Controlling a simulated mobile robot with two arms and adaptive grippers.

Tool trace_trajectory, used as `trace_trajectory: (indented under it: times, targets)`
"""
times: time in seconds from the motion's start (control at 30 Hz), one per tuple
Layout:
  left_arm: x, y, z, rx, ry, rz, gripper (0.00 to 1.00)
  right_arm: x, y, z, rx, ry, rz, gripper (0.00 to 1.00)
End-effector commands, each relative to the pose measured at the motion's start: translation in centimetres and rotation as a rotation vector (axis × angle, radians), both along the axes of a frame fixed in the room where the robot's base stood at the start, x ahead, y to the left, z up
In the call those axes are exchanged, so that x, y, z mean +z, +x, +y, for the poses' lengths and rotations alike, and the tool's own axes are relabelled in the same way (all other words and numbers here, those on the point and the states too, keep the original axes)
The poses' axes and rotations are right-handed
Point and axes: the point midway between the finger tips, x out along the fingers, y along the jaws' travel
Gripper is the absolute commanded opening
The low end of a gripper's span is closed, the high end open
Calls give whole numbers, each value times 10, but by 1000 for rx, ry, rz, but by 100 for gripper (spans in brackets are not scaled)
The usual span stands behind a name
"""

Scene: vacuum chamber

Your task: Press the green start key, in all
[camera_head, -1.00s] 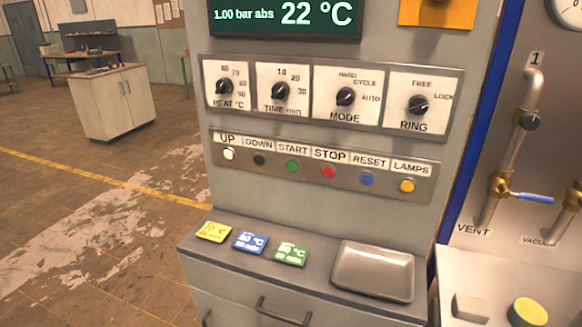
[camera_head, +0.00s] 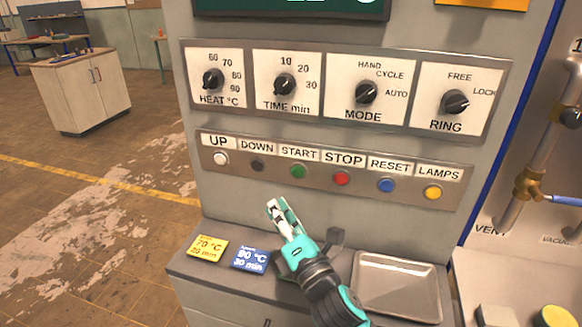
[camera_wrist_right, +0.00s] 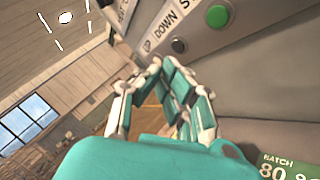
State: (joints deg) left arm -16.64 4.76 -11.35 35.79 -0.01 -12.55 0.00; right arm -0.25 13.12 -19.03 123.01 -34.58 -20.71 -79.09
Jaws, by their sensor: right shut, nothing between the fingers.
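The green START key (camera_head: 298,171) sits in the row of keys on the grey control panel, between the black DOWN key (camera_head: 257,166) and the red STOP key (camera_head: 342,178). In the right wrist view the green key (camera_wrist_right: 218,16) shows at the top, beyond the fingers. My right gripper (camera_head: 279,208) is shut and empty. In the head view its fingertips appear just below and left of the green key, apart from it. The right wrist view shows the fingers (camera_wrist_right: 150,85) from behind. My left gripper is not in view.
Above the keys are HEAT, TIME, MODE and RING knobs (camera_head: 366,92). On the ledge below lie a yellow card (camera_head: 207,249), a blue card (camera_head: 250,260) and a metal tray (camera_head: 397,287). A green card (camera_wrist_right: 285,167) is partly visible in the wrist view. Valve pipes stand at the right.

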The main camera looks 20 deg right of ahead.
Motion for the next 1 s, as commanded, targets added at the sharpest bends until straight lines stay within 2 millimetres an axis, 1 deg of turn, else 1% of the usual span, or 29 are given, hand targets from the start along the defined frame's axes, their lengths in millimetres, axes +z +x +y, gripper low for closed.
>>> trace_trajectory:
  times: [0.3,0.47,0.57,0.8,1.0]
  targets:
    - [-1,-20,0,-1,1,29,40,0,0,0,0,-1,0,0]
    - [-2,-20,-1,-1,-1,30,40,0,7,-5,-1,-2,-1,0]
    - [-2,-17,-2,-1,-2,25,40,0,16,-11,-2,-4,0,0]
    - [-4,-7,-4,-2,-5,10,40,0,45,-31,-3,-2,-1,0]
    - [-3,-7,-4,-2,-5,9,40,0,64,-43,0,-2,0,0]
